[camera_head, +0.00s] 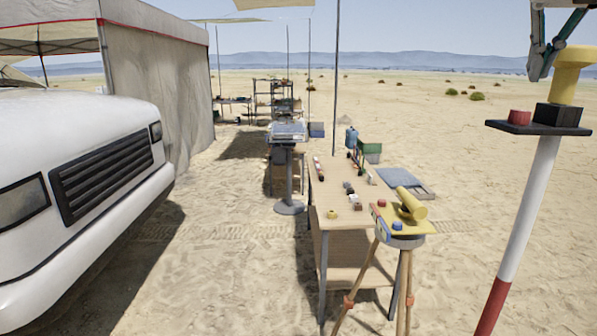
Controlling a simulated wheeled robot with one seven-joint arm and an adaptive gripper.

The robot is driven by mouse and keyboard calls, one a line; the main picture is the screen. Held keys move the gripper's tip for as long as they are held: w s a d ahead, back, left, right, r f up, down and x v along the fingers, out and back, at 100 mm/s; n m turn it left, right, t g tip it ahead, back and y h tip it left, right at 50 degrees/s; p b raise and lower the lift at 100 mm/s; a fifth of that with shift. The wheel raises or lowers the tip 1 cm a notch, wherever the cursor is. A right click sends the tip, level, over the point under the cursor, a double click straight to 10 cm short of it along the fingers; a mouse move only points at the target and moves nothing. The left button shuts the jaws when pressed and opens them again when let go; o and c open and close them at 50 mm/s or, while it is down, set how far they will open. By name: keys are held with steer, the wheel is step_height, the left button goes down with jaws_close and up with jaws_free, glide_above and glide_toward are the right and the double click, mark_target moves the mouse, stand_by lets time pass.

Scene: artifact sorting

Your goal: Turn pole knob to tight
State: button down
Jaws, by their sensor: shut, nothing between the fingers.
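A red-and-white pole (525,205) stands slightly tilted at the right side. A dark flat plate (540,128) sits at its top. On the plate are a red knob (517,117) at the left and a black block (557,116) at the right. A yellow flanged cylinder (569,75) rises above the block. My gripper (541,70) enters from the top right edge, partly cut off. It is shut and empty, in front of or beside the yellow cylinder's left side and above the red knob. I cannot tell whether it touches the cylinder. The knob's setting is not readable.
A tripod (403,285) with a yellow instrument (411,204) stands left of the pole, by a wooden table (340,215) with small objects. A white vehicle (70,190) and a tent (150,90) are at left. Open sand lies at right.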

mark_target(519, 126)
steer(key=f+b, duration=0.3)
steer(key=shift+w+f, duration=0.15)
steer(key=shift+w, duration=0.1)
steer(key=shift+s+f+b, duration=0.2)
steer(key=shift+f+b, duration=0.6)
steer(key=shift+f, duration=0.8)
steer(key=shift+w+d, duration=0.2)
steer(key=shift+w, duration=0.25)
steer(key=shift+w+a+f+p, duration=0.1)
steer(key=shift+a+f+p, duration=0.1)
steer(key=shift+p, duration=1.9)
stand_by(0.4)
steer(key=shift+s+a, duration=0.1)
steer(key=shift+s, duration=0.1)
steer(key=shift+s+a+r+p, duration=0.1)
steer(key=shift+s+p, duration=0.05)
steer(key=shift+p, duration=0.2)
steer(key=shift+r+p, duration=0.7)
steer(key=shift+r, duration=2.45)
